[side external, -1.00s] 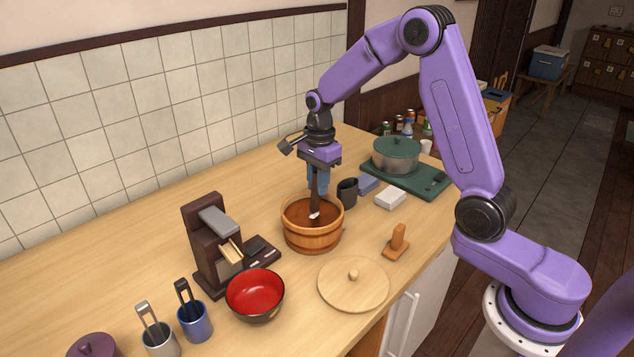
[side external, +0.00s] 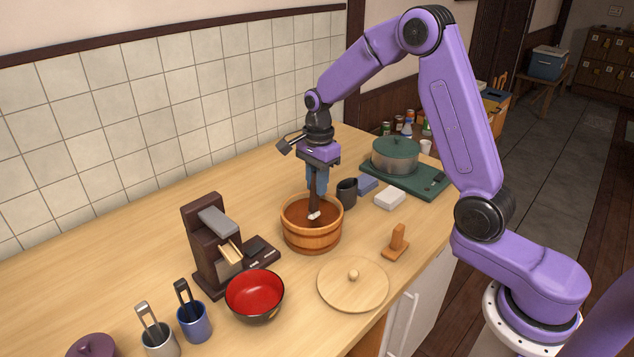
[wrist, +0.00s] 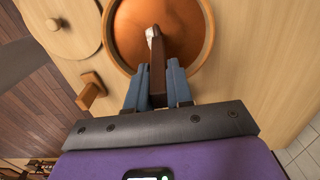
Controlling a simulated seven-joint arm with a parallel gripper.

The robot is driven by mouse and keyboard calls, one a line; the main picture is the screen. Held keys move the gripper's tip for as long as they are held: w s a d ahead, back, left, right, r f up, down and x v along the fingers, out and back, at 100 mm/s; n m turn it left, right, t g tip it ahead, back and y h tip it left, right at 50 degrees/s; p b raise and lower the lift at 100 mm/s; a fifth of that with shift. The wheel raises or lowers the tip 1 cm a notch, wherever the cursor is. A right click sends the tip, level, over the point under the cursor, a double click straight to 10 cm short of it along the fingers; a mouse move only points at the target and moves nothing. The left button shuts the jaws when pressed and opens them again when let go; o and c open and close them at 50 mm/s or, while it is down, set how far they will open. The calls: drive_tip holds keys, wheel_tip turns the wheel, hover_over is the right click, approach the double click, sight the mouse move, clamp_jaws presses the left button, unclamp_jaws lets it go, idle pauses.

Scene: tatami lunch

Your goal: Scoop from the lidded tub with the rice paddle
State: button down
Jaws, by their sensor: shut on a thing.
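The open wooden tub (side external: 313,238) stands on the counter, with a brown inside. Its round wooden lid (side external: 353,284) lies on the counter in front of it, to the right. My gripper (side external: 317,184) is above the tub, pointing down, shut on the dark brown rice paddle (side external: 314,203). The paddle reaches down into the tub, and a small white patch shows at its lower end. The wrist view shows the paddle (wrist: 157,62) between the blue-grey fingers (wrist: 157,90), its white tip inside the tub rim (wrist: 209,40). I cannot tell whether the tip touches the bottom.
A red bowl (side external: 255,293) and a dark brown dispenser (side external: 205,240) stand left of the tub. A black cup (side external: 347,193) and a white block (side external: 390,197) are behind it, right. An orange-brown stand (side external: 396,243) is at right. A green pot (side external: 395,155) sits farther back.

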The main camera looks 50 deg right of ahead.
drive_tip(key=shift+r, duration=5)
